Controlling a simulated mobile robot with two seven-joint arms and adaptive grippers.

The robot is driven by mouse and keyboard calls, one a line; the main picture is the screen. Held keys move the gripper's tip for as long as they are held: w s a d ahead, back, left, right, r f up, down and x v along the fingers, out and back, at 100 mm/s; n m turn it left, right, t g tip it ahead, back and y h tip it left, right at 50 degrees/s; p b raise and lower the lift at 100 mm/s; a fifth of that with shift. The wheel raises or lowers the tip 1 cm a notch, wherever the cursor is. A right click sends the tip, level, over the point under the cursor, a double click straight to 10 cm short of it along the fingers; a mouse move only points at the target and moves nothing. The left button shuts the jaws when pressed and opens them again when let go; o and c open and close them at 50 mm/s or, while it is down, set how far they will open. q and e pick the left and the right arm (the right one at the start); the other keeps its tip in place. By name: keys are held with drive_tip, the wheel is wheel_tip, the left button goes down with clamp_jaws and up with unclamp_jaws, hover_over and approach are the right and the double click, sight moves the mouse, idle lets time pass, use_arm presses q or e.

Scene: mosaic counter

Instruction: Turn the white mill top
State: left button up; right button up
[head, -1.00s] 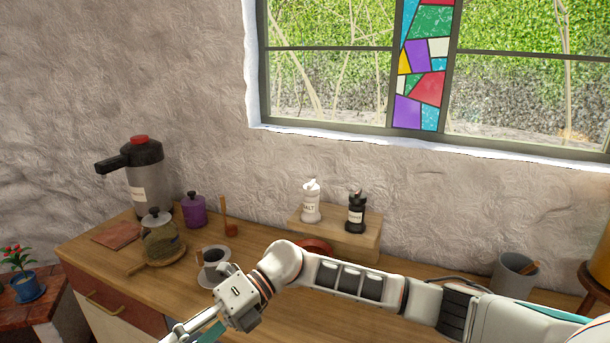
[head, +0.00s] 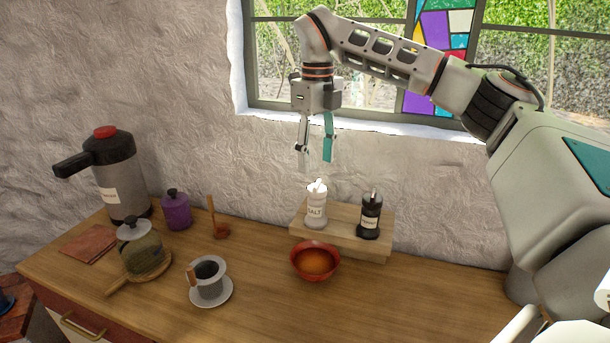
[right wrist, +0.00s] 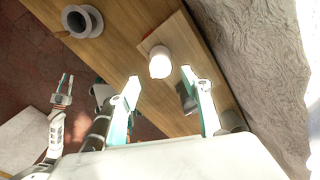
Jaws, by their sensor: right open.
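The white salt mill (head: 316,208) stands upright on a wooden riser (head: 345,240) by the wall, with a small white top. In the right wrist view, the mill (right wrist: 160,62) shows from above, just beyond and between the fingertips. My right gripper (head: 316,155) points down above the mill, open and empty, with a gap between fingertips and mill top. In the right wrist view, its fingers (right wrist: 160,82) are spread apart. My left gripper (right wrist: 65,88) shows small at the left of the right wrist view, off the counter; its opening is unclear.
A black pepper mill (head: 370,215) stands close to the right of the white one. A red bowl (head: 316,262) sits before the riser. The front counter is clear.

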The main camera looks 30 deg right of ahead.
sight(318, 183)
drive_tip(key=shift+s+d+f, duration=0.1)
drive_tip(key=shift+s+f, duration=0.05)
drive_tip(key=shift+f, duration=0.1)
wheel_tip(318, 183, down, 5)
drive_tip(key=shift+s+f, duration=0.2)
drive_tip(key=shift+f, duration=0.5)
drive_tip(key=shift+c, duration=0.4)
use_arm(q)
drive_tip(key=shift+w+r, duration=0.3)
drive_tip(key=shift+r, duration=0.05)
use_arm(e)
drive_tip(key=c, duration=1)
